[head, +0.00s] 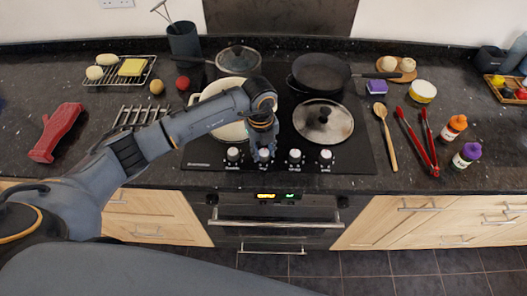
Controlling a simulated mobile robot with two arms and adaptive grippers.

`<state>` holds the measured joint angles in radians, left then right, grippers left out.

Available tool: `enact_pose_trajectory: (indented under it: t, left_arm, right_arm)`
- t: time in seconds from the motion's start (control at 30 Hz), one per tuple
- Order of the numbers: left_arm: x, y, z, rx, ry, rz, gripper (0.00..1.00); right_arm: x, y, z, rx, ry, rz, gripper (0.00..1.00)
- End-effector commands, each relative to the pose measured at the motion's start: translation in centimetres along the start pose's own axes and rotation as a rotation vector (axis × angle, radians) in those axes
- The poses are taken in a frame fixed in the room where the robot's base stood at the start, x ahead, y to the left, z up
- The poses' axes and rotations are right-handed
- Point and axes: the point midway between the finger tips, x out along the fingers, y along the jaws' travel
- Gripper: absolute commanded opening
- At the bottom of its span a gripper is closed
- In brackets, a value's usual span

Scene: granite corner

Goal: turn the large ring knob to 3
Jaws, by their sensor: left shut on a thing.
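A row of several white-topped knobs runs along the front of the black hob (350,166). My left gripper (264,156) points down at the second knob from the left (264,155) and is shut on it. The knob to its left (234,154) and the two to its right, one (295,156) and another (326,156), stand free. The markings by the knobs are too small to read, so I cannot tell which is the large ring knob or its setting. My right gripper is not in view.
A pale pot (233,131) sits behind my left arm. A lidded pan (323,121), a frying pan (320,73) and another lidded pot (238,59) stand on the hob. A wooden spoon (386,137) and red tongs (417,142) lie right of it. The oven (275,220) is below.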

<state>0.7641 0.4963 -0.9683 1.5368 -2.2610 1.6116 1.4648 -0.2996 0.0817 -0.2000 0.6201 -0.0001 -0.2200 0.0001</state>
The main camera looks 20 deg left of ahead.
Motion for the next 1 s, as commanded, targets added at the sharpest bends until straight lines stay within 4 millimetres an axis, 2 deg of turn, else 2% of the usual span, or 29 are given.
enact_pose_trajectory:
  t: [0.03, 1.0]
  left_arm:
    - [0.3, 0.0, 0.2, 0.04, -0.002, -0.001, 0.01]
    - [0.5, -0.2, 0.2, 0.958, 0.04, -0.001, 0.01]
  right_arm:
    - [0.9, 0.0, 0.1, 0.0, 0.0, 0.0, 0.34]
    - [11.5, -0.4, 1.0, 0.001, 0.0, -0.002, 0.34]
